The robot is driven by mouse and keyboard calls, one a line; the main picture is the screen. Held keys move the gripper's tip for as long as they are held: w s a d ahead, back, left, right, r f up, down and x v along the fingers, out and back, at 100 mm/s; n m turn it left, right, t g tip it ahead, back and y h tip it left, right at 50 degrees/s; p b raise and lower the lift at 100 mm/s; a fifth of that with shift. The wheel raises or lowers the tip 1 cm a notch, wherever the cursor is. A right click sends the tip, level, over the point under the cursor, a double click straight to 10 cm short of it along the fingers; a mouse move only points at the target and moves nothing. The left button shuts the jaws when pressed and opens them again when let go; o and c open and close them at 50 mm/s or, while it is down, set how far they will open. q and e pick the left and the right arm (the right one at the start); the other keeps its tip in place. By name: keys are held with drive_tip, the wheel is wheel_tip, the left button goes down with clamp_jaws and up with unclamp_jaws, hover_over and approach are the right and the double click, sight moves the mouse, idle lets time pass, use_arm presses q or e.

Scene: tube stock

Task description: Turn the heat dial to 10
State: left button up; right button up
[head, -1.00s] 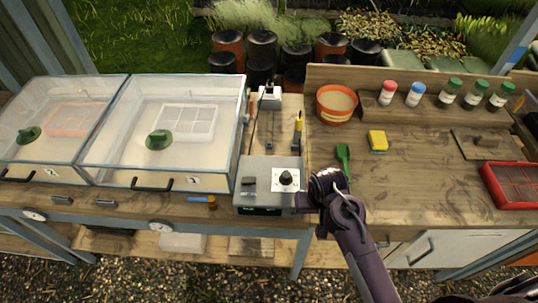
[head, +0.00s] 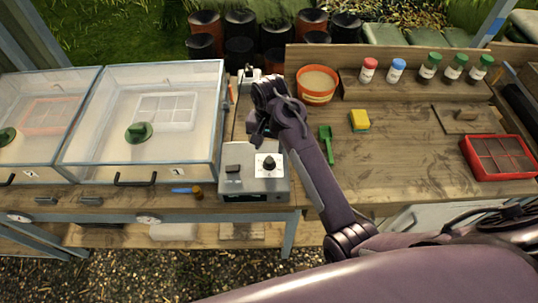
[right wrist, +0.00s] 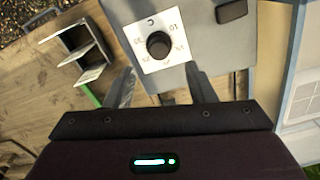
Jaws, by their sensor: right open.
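The heat dial is a black round knob (head: 268,163) on a white square plate on top of a grey control box (head: 235,182). In the right wrist view the knob (right wrist: 159,45) sits ahead of the fingers, with a ring of numbers around it, a 10 among them at its upper right. I cannot make out where the knob points. My right gripper (head: 257,136) is above the back of the box. Its fingers (right wrist: 160,90) are open, apart and empty, and clear of the knob. My left gripper is in neither view.
Beside the dial is a dark switch (head: 233,169). Two clear-lidded propagators (head: 145,176) stand left of the box. A green scoop (head: 327,145), a yellow sponge (head: 359,119) and an orange pot (head: 316,98) lie to the right. A blue-handled tool (head: 182,190) lies at the front edge.

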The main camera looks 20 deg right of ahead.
sight(269, 159)
wheel_tip(269, 159, down, 5)
drive_tip(key=shift+s+f+p, duration=0.1)
drive_tip(key=shift+s+p, duration=0.05)
drive_tip(key=shift+p, duration=0.6)
drive_tip(key=shift+f, duration=0.65)
drive_tip(key=c, duration=1)
